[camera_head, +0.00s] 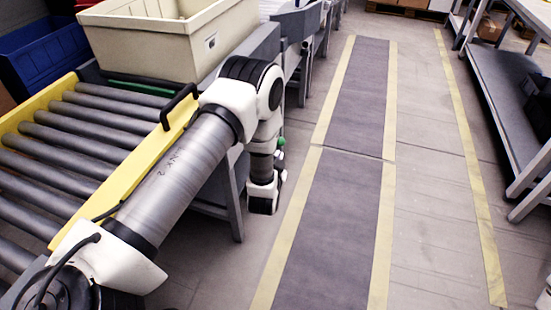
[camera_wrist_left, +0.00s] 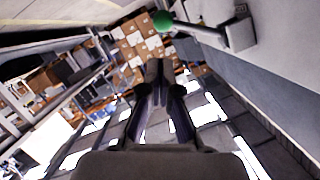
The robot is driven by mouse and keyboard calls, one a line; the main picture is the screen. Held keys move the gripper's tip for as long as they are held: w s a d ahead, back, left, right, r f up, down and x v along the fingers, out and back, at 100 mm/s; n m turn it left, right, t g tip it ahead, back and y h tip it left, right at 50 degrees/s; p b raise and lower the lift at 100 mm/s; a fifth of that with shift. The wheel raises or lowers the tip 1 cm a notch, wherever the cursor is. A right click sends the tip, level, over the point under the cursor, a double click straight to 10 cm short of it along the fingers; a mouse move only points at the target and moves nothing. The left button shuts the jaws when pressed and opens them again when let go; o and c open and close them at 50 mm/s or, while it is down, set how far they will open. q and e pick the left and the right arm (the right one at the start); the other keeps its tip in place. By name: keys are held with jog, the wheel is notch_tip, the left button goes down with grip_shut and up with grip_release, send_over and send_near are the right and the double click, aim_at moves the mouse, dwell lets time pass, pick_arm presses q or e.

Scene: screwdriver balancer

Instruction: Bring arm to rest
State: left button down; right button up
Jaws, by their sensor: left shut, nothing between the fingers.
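My left arm (camera_head: 185,170) comes in from the lower left of the head view, reaches over the roller conveyor's edge and bends down at its far joint. Its wrist end (camera_head: 264,195) hangs beside the conveyor, above the floor. In the left wrist view my left gripper (camera_wrist_left: 158,68) has its two dark fingers together, with nothing between them. The gripper's fingers cannot be made out clearly in the head view. My right gripper is in neither view.
A roller conveyor (camera_head: 50,165) with a yellow side rail and a beige crate (camera_head: 140,45) lie left. A blue bin (camera_head: 45,50) stands behind. A floor walkway (camera_head: 335,215) is clear. Grey shelving (camera_head: 500,85) stands right. A green ball (camera_wrist_left: 163,21) shows in the wrist view.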

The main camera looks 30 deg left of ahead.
pick_arm(q)
jog(key=shift+s+d, duration=0.15)
jog(key=shift+s, duration=0.15)
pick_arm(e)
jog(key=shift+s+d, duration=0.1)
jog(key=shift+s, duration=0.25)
pick_arm(q)
jog(key=s+d+f+g+h, duration=0.1)
jog(key=s+d+f+g, duration=0.1)
jog(key=s+f, duration=0.35)
jog(key=s+d+f+g+h, duration=0.2)
jog(key=s+g, duration=0.1)
jog(key=s, duration=0.5)
jog(key=s+d+f+g+h, duration=0.1)
jog(key=s+d+f+g, duration=0.1)
jog(key=s+d+f, duration=0.3)
jog(key=s+d+n+g+h, duration=0.15)
jog(key=s+g, duration=0.55)
jog(key=s, duration=1.2)
notch_tip(320, 180, up, 16)
jog(key=p, duration=1.5)
jog(key=shift+w+a, duration=0.25)
jog(key=shift+w, duration=0.2)
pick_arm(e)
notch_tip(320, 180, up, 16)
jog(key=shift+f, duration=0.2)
